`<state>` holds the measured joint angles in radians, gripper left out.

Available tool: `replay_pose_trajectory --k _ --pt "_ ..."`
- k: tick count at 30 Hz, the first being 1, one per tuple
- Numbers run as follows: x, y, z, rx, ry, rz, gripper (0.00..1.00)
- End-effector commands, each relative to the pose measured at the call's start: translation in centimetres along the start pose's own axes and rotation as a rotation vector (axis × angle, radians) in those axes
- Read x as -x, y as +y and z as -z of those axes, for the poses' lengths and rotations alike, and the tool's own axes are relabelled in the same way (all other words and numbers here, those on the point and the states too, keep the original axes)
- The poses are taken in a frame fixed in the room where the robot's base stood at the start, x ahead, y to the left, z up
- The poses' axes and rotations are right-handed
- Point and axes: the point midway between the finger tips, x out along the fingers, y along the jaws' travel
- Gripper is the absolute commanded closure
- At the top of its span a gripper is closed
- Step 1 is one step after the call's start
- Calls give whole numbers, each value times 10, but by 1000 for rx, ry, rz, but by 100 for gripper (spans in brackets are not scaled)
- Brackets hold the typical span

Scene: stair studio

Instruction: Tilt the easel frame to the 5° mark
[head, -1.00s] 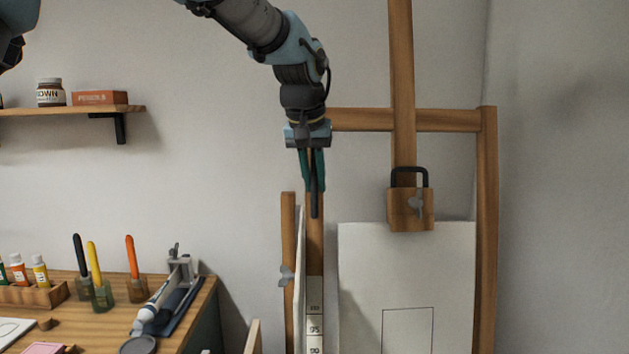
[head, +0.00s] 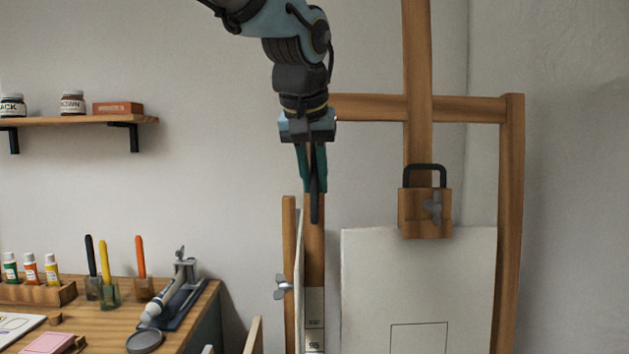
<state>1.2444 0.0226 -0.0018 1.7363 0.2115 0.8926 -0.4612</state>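The wooden easel frame stands at the right, with a crossbar (head: 372,107), a right post (head: 510,210), and a central mast (head: 417,60). A wooden clamp block (head: 412,212) with a black loop and grey wing knob sits on the mast above a pale board (head: 380,290). The left post (head: 316,262) carries a white strip of marks (head: 314,335); I cannot read which is 5°.
A desk (head: 105,322) at the lower left holds paint tubes, pens in cups and a clamp-like tool (head: 175,292). A wall shelf (head: 80,121) holds jars and a box. Bare wall lies between the shelf and easel.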

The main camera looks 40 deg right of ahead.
Motion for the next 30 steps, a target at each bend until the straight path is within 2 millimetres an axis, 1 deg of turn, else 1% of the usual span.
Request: replay_pose_trajectory --k 1,6,8,14,17,20,30 --pt "0 0 1 0 1 -1 74" --pt "0 0 0 0 1 0 55" --pt "0 0 0 1 0 0 50" --pt "0 0 0 1 0 0 50" --pt "3 0 1 1 2 -1 50" --pt "13 0 0 1 3 -1 50" --pt "78 0 0 1 4 -2 50"
